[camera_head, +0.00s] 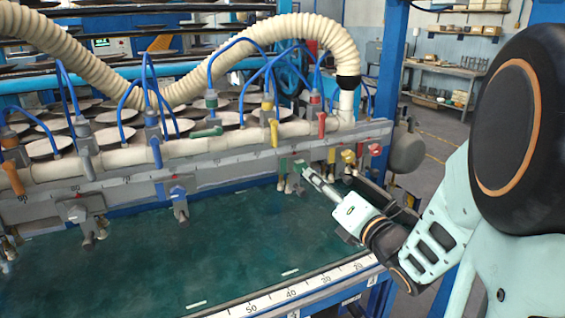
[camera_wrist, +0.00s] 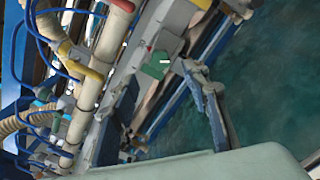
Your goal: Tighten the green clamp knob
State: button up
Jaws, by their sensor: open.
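The green clamp knob (camera_head: 299,163) sits low on the front of the grey rail, in the right half of the head view. In the wrist view a green knob (camera_wrist: 155,66) shows near the middle, beside the grey rail. My gripper (camera_head: 309,173) is open, and its fingertips are right at the knob in the head view, partly covering it. I cannot tell whether they touch it. The pale shape at the bottom of the wrist view looks like my gripper's own housing.
The grey rail (camera_head: 235,172) carries clamps and a white pipe. A yellow knob (camera_head: 348,157) and a red knob (camera_head: 375,149) are just right of my gripper. A green valve handle (camera_head: 206,133) is on the pipe. The dark green table (camera_head: 200,262) below is clear.

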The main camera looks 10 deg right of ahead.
aim_at(303, 168)
jog(key=x, duration=0.8)
jog(key=shift+w, duration=0.2)
jog(key=c, duration=1.2)
jog(key=shift+o, duration=0.2)
